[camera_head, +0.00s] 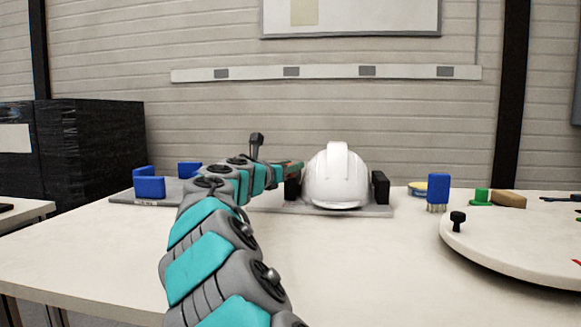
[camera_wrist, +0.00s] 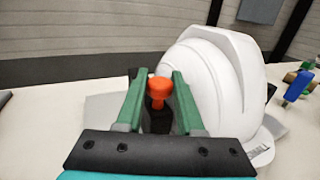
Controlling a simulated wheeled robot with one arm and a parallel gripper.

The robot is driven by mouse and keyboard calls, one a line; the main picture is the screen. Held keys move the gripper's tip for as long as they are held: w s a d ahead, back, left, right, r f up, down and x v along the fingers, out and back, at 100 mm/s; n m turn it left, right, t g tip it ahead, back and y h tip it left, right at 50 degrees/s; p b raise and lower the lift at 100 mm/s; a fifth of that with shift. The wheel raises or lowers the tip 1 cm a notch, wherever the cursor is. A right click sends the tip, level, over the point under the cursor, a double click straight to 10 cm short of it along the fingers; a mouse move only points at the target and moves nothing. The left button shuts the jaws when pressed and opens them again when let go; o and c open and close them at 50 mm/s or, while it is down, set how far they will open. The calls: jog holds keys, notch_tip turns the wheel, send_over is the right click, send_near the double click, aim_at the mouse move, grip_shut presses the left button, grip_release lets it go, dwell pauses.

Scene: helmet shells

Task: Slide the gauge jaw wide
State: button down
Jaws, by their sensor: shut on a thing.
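A white helmet shell (camera_head: 337,180) sits on a grey gauge plate (camera_head: 375,211) between two black jaws. The left jaw (camera_head: 292,188) is close to the shell's left side, and the right jaw (camera_head: 380,187) stands at its right side. My gripper (camera_head: 291,167) reaches in above the left jaw. In the wrist view, the green fingers of my gripper (camera_wrist: 160,80) are on both sides of an orange knob (camera_wrist: 159,88) on a dark stem, shut on it. The helmet (camera_wrist: 215,85) is just right of the fingers there. The jaw's lower part is mostly hidden.
Blue blocks (camera_head: 149,187) stand on another grey plate at the left, partly behind my arm. A blue brush (camera_head: 438,190), a green item (camera_head: 480,197) and a tan block (camera_head: 509,199) are at the right. A round white table (camera_head: 510,250) with a black knob (camera_head: 457,220) fills the front right.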

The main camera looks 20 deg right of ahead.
dwell(0.4)
jog(key=shift+w+a+r+p, duration=0.2)
jog(key=shift+a+p, duration=0.1)
jog(key=shift+p, duration=0.4)
jog(key=w+a+p, duration=0.1)
jog(key=p, duration=0.1)
jog(key=w+a+p, duration=0.1)
jog(key=a+p, duration=0.1)
jog(key=shift+w+p, duration=0.1)
jog(key=shift+p, duration=0.25)
jog(key=shift+w+a+f, duration=0.15)
jog(key=shift+a+f, duration=0.05)
jog(key=shift+a, duration=0.2)
jog(key=c, duration=0.5)
grip_release()
jog(key=shift+a, duration=0.1)
